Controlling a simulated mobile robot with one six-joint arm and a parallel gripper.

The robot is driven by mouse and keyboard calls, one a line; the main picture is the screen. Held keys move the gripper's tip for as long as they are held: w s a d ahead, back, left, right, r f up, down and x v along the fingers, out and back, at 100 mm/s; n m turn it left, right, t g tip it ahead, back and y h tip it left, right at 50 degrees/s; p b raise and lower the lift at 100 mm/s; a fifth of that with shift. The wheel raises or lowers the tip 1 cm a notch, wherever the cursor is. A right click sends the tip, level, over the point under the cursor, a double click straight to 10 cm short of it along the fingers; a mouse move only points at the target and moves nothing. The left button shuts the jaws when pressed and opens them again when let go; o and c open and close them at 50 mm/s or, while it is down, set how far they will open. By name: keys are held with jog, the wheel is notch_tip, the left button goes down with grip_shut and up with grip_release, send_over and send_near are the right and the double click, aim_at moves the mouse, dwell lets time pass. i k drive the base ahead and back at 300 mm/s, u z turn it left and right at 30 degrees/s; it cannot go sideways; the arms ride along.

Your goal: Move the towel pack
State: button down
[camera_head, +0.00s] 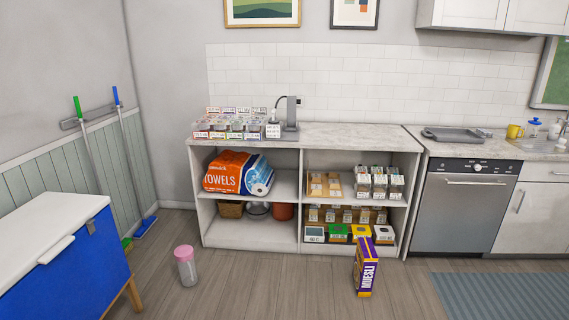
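The towel pack (236,173) is an orange, white and blue bundle marked "TOWELS". It lies on the upper left shelf of the white open shelf unit (301,190), under the countertop. Its right end shows a blue and white wrapping with a round roll end. My gripper does not show in this view.
A pink-lidded bottle (186,267) and a purple muesli box (364,268) stand on the floor before the unit. A blue cabinet with a white top (60,243) is at the left. Small packages fill the right shelves. The floor between bottle and muesli box is clear.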

aim_at(241, 173)
jog(key=u, duration=0.2)
jog(key=i, duration=0.8)
jog(key=u, duration=0.45)
jog(key=i, duration=0.8)
jog(key=u, duration=0.65)
jog(key=i, duration=0.95)
jog(key=u, duration=0.7)
jog(key=i, duration=0.9)
jog(key=u, duration=0.25)
